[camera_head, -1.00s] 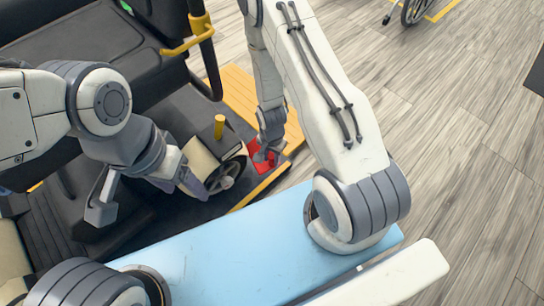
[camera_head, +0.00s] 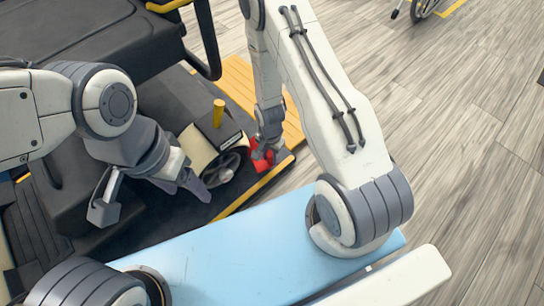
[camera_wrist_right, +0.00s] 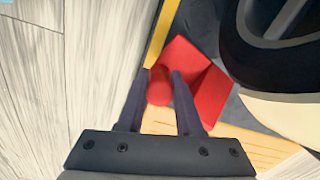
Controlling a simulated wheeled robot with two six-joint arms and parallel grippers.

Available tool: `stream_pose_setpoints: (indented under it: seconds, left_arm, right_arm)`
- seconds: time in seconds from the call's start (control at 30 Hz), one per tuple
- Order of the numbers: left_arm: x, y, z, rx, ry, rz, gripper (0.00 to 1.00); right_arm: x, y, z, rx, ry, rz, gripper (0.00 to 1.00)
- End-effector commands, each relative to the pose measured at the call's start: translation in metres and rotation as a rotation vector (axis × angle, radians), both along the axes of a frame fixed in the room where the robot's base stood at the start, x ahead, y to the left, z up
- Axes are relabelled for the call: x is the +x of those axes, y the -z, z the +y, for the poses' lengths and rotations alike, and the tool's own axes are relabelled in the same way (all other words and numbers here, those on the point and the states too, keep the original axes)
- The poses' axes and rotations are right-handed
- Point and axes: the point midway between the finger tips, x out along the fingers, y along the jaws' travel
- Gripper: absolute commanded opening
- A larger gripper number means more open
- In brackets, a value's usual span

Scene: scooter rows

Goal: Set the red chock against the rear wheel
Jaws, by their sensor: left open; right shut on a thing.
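The red chock (camera_head: 262,160) is in my right gripper (camera_head: 266,150), low beside the scooter's rear wheel (camera_head: 228,166), on its right in the head view. In the right wrist view, my right gripper (camera_wrist_right: 162,80) is shut on the round red grip of the chock (camera_wrist_right: 203,82). The black tyre of the wheel (camera_wrist_right: 232,45) is just right of the chock there; I cannot tell whether they touch. My left gripper (camera_head: 150,198) is open and empty, left of the wheel over the dark mat.
A light blue surface (camera_head: 225,255) lies in front, below the arms. A yellow edge strip (camera_head: 250,190) borders the dark mat. The wooden floor (camera_head: 450,160) on the right is mostly clear.

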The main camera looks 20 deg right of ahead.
Motion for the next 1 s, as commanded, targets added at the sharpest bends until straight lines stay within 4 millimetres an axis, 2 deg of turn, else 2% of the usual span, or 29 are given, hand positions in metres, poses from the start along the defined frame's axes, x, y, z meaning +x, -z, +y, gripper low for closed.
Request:
stream_pose_setpoints:
  seconds: [0.03,0.37,0.7,1.0]
  left_arm:
    - [0.000,0.008,0.000,0.000,0.000,0.000,0.69]
    - [0.000,0.034,0.000,0.000,0.000,0.000,0.69]
    - [0.000,0.038,0.000,0.000,0.000,0.000,0.69]
    - [0.000,0.039,0.000,0.000,0.000,0.000,0.69]
  right_arm:
    - [0.002,0.008,0.001,0.000,-0.001,-0.002,0.00]
    - [0.009,0.033,0.003,0.000,-0.001,-0.002,0.00]
    - [0.004,0.046,0.018,0.000,-0.003,0.000,0.00]
    - [0.000,0.049,0.021,0.000,-0.008,0.007,0.00]
